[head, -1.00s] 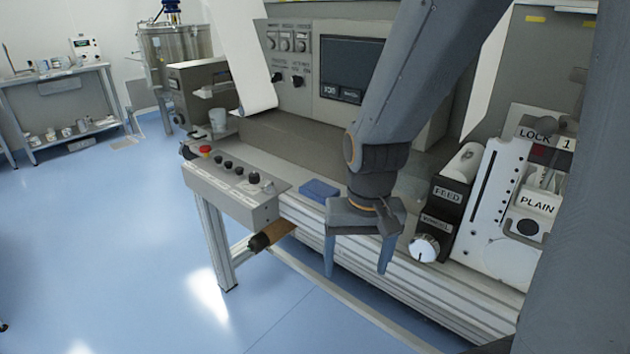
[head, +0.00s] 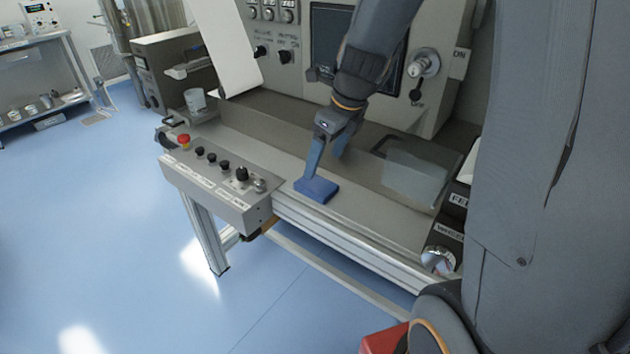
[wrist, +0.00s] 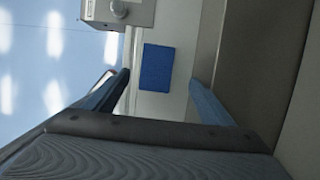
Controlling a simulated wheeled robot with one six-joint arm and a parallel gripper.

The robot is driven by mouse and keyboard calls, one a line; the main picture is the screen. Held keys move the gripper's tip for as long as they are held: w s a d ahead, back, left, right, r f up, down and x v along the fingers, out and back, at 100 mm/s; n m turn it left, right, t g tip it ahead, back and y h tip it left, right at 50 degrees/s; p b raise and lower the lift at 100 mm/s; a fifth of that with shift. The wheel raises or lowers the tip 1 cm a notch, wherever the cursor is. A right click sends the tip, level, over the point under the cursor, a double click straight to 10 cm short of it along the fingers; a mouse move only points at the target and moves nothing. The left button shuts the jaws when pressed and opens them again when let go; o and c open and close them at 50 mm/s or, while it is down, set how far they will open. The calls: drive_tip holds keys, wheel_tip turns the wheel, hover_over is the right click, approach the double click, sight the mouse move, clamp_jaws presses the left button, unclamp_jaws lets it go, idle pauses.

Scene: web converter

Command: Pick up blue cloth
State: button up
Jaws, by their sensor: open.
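The blue cloth (head: 318,190) is a small folded rectangle lying flat on the grey machine ledge, just right of the control box. It also shows in the wrist view (wrist: 157,68), ahead of and between the two blue fingers. My gripper (head: 328,160) is open and empty, with its fingers pointing down just behind and above the cloth in the head view. In the wrist view my gripper (wrist: 160,92) has one finger on each side of the cloth's line, and the cloth appears apart from both. The exact height gap cannot be told.
The control box (head: 215,180) with a red stop button (head: 184,141) and knobs stands left of the cloth. The machine wall and a hanging white web (head: 222,45) rise behind. A clear guard (head: 415,170) is on the right. The ledge's front edge drops to open blue floor.

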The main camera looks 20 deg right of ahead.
sight(317, 184)
drive_tip(key=x, duration=0.7)
drive_tip(key=shift+s+a+f, duration=0.2)
drive_tip(key=shift+s+f, duration=0.1)
drive_tip(key=shift+s, duration=0.05)
drive_tip(key=c, duration=1.1)
